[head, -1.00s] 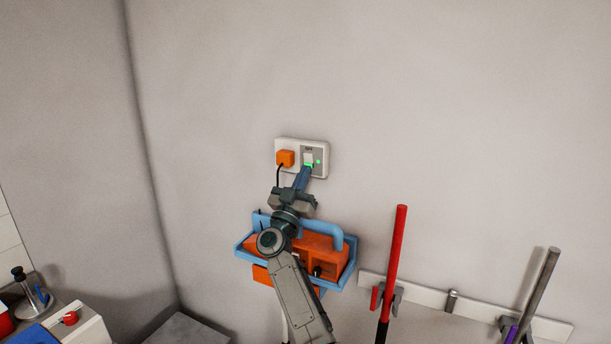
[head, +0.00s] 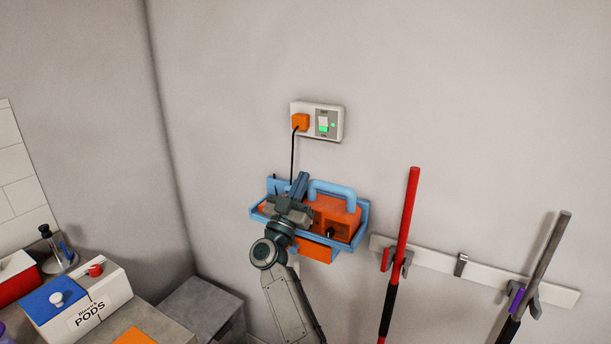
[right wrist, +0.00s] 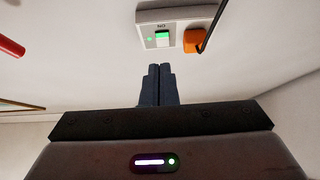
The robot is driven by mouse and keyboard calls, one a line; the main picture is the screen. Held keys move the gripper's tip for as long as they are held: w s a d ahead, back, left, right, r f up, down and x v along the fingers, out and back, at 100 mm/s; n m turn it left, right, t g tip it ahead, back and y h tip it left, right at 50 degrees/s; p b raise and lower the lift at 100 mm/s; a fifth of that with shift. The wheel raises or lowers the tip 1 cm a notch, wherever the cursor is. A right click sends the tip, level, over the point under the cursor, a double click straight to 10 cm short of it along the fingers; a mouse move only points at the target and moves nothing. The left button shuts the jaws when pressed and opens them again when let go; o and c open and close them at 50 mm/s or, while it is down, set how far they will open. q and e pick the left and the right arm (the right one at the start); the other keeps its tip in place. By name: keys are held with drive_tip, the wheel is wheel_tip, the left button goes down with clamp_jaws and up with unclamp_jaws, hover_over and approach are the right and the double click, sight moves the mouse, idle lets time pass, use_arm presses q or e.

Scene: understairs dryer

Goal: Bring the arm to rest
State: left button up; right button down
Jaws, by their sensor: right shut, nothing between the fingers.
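My right gripper (head: 299,185) is shut and empty, its blue-grey fingers pressed together. In the head view it shows in front of the left part of an orange device in a blue wall holder, below the wall socket. The right wrist view shows the closed fingertips (right wrist: 158,70) pointing toward the socket plate (right wrist: 183,14), apart from it. The white plate (head: 336,110) has a switch (head: 323,123) with a green band and a small green light beside it. My left gripper is not in view.
The blue holder (head: 364,215) carries the orange device (head: 335,215). An orange plug (head: 300,121) sits in the socket, its black cord hanging down. A red pole (head: 408,205) and a grey pole (head: 547,255) hang on a rail at right. A pods box (head: 88,315) stands lower left.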

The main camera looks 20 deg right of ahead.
drive_tip(key=shift+w+f, duration=0.1)
drive_tip(key=shift+f, duration=0.15)
